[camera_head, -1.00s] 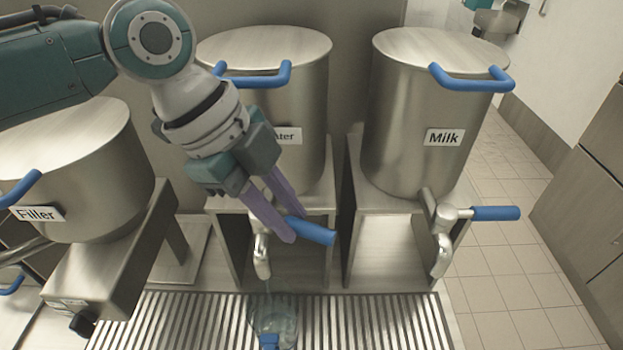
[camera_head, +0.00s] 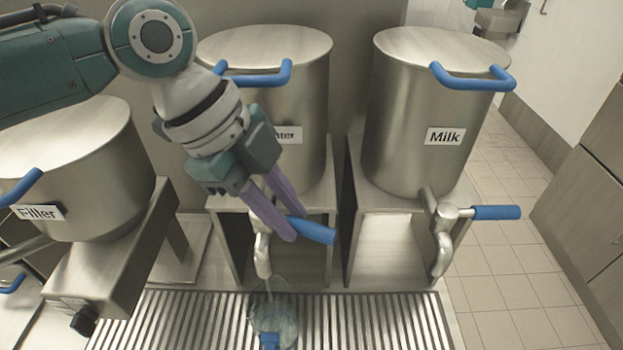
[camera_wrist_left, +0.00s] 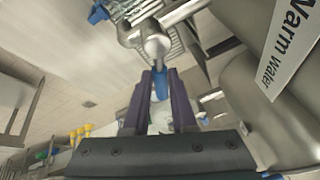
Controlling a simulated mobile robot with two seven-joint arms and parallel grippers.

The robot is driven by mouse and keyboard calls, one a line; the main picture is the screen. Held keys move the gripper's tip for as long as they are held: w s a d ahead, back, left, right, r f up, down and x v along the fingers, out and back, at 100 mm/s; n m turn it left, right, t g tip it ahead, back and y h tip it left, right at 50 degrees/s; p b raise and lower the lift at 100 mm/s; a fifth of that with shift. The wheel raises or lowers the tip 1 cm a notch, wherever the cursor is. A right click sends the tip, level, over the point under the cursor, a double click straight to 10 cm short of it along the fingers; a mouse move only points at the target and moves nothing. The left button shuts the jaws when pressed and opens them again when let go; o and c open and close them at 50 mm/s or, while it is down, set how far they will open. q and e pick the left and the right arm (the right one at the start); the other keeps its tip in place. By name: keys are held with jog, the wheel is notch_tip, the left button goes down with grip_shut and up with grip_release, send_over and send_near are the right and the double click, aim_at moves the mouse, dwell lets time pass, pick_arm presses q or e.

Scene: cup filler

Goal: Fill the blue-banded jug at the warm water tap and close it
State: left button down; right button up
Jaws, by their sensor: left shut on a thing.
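The warm water tap (camera_head: 262,250) sits below the middle steel tank, whose label is partly hidden by my arm but reads "Warm Water" in the wrist view (camera_wrist_left: 290,45). My left gripper (camera_head: 287,225) is shut on the tap's blue handle (camera_head: 319,231); the handle also shows between the purple fingers in the wrist view (camera_wrist_left: 161,86). A clear jug (camera_head: 274,312) stands on the grate under the spout, with a blue part at its near side. A thin stream runs from the spout into it. The jug's near end is close to the picture's bottom edge. My right gripper is not in view.
The Milk tank (camera_head: 430,110) with its blue-handled tap (camera_head: 442,235) stands to the right. The Filler tank (camera_head: 70,165) stands to the left. The slatted drip grate (camera_head: 375,320) is bare right of the jug.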

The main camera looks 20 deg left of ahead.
pick_arm(q)
jog(key=shift+w+r, duration=0.1)
jog(key=shift+r, duration=0.1)
dwell(0.3)
jog(key=shift+w+d+r+n+t+p, duration=0.15)
jog(key=shift+n+t+p, duration=0.1)
jog(key=shift+n+p, duration=0.3)
jog(key=shift+w+a+r+n+t+p, duration=0.15)
jog(key=shift+n+t+p, duration=0.1)
jog(key=shift+n+p, duration=0.3)
jog(key=shift+w+d+f+n+y+p, duration=0.1)
jog(key=shift+w+f+n+y+p, duration=0.15)
jog(key=shift+n+p, duration=0.25)
jog(key=shift+t, duration=0.3)
jog(key=shift+w+f+n+y+p, duration=0.1)
jog(key=shift+w+n+y+p, duration=0.2)
jog(key=shift+n+p, duration=0.45)
